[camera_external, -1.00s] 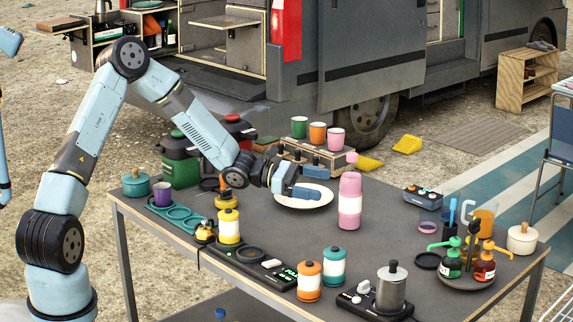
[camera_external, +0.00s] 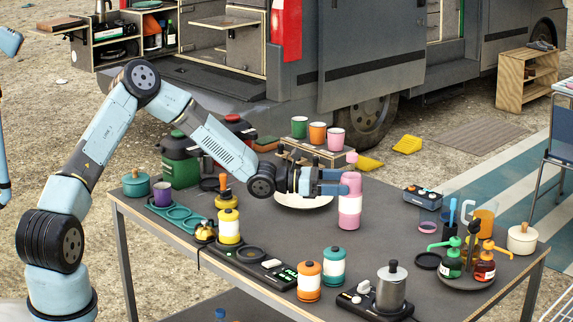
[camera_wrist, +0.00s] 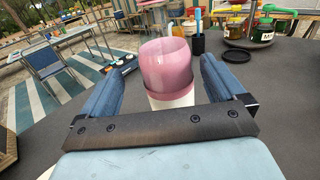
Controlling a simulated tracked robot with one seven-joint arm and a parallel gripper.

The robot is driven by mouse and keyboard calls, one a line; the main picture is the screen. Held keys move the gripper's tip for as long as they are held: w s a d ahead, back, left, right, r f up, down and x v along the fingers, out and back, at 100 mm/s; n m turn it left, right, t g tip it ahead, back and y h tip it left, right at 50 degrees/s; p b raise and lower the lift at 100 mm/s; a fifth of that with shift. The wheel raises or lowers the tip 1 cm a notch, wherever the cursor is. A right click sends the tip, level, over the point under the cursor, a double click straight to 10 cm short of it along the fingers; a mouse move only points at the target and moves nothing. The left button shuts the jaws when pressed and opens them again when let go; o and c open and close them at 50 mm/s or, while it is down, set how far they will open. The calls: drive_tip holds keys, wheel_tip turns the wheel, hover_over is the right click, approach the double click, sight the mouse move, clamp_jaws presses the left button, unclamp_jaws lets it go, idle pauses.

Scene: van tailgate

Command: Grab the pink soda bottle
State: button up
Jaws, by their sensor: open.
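The pink soda bottle (camera_external: 350,201) stands upright on the dark table, pink with a white band and a small pink cap. My gripper (camera_external: 345,183) is level beside its upper part, reaching from the left. In the wrist view, the bottle (camera_wrist: 168,70) stands between and just ahead of the two blue fingers of my gripper (camera_wrist: 160,88). The fingers are apart, with gaps visible on both sides of the bottle.
A white plate (camera_external: 300,203) lies behind my gripper. Several cups, including an orange one (camera_external: 318,134), stand on a rack behind. Orange (camera_external: 309,281) and teal (camera_external: 334,266) canisters and a steel pot (camera_external: 391,288) are in front. The table right of the bottle is fairly clear.

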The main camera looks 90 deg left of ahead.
sight(358, 183)
drive_tip(key=shift+w+d, duration=0.15)
drive_tip(key=shift+w, duration=0.75)
drive_tip(key=shift+w+d, duration=0.2)
drive_tip(key=shift+w, duration=0.7)
drive_tip(key=shift+w+d, duration=0.15)
drive_tip(key=shift+w, duration=0.75)
drive_tip(key=shift+c, duration=0.4)
drive_tip(key=c, duration=1.3)
drive_tip(key=shift+c, duration=0.5)
drive_tip(key=shift+r, duration=0.1)
